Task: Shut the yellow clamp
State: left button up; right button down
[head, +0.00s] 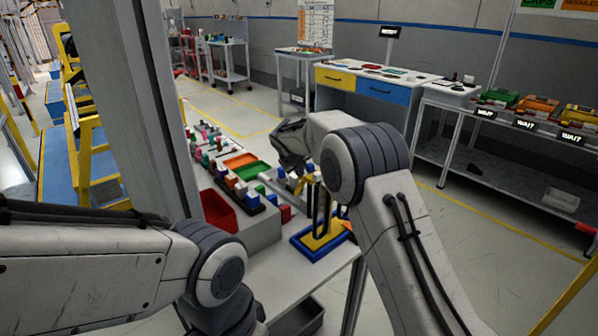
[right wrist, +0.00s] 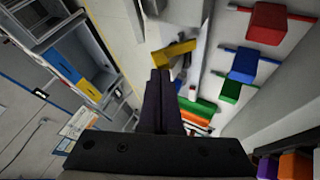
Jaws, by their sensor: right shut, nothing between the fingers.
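The yellow clamp (right wrist: 176,53) shows in the right wrist view as a bent yellow piece just beyond my fingertips. I cannot tell whether the fingers touch it, or how far its arm is swung. In the head view a small yellow part (head: 309,186) shows near a dark upright on a blue and yellow base (head: 322,241), partly behind my right arm. My right gripper (right wrist: 160,74) is shut and empty, its two dark fingers together. In the head view it is dark and points down towards the bench. My left gripper is out of the frame; only its arm shows.
A red bin (head: 218,211), a green tray (head: 249,171) and an orange tray (head: 240,160) sit on the bench left of the fixture. Red (right wrist: 268,23), blue (right wrist: 243,66) and green (right wrist: 230,91) blocks show right of the fingers. A grey pillar (head: 150,110) stands left.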

jog(key=shift+r, duration=0.15)
jog(key=shift+r+p, duration=0.65)
jog(key=shift+r, duration=0.05)
jog(key=shift+f, duration=0.15)
jog(key=s+a+f+b, duration=0.4)
jog(key=a+b, duration=0.1)
jog(key=a, duration=0.1)
jog(key=v, duration=1)
jog(key=s+d+r+g+y+p, duration=0.1)
jog(key=s+p, duration=0.3)
jog(key=s, duration=0.8)
jog(key=s+d+r+n+g+y+p, duration=0.1)
jog(key=s+r+g+p, duration=0.2)
jog(key=s, duration=1)
jog(key=shift+s+r+g+p, duration=0.3)
jog(key=shift+g+p, duration=0.2)
jog(key=shift+p, duration=0.3)
